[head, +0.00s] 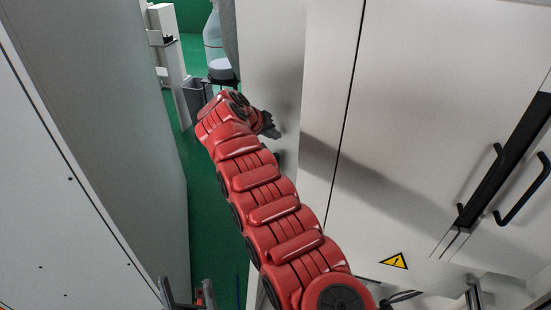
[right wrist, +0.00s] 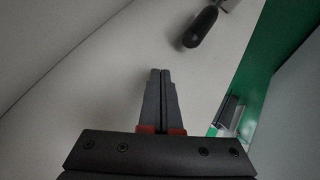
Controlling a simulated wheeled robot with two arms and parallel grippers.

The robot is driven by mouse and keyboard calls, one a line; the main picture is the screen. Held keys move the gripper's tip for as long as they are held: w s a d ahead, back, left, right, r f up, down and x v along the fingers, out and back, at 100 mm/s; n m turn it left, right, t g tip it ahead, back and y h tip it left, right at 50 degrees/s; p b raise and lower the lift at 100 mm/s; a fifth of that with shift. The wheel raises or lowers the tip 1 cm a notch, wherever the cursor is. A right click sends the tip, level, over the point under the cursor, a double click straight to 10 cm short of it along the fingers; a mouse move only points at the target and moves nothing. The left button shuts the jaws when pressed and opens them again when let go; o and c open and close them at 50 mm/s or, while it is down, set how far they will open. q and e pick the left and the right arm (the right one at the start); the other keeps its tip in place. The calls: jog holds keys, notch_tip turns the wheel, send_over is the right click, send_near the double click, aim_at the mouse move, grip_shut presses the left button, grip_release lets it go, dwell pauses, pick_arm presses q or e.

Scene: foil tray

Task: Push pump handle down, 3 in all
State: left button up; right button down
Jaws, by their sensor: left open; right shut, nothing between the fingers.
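A dark rounded bar (right wrist: 203,27), which may be the pump handle, juts from the pale surface beyond my fingers in the right wrist view. My right gripper (right wrist: 160,72) is shut and empty, with its tips apart from that bar. In the head view the right gripper (head: 270,126) is at the far end of my red arm, close to a pale cabinet side and partly hidden by the wrist. My left gripper (head: 187,294) shows only its fingers at the bottom edge, open and empty. I cannot identify the pump handle in the head view.
A clear bottle (head: 214,45) stands on a dark bracket (head: 221,82) beyond the right gripper. Pale cabinets (head: 430,110) with black handles fill the right. A grey panel (head: 110,110) stands on the left. Green floor (head: 205,220) lies in the gap between; a grey bin (head: 192,98) stands there.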

jog(key=shift+f+b, duration=0.85)
jog(key=shift+f, duration=1.25)
jog(key=shift+f, duration=0.1)
jog(key=shift+d+f+b, duration=0.1)
jog(key=shift+f+b, duration=0.25)
jog(key=shift+b, duration=0.2)
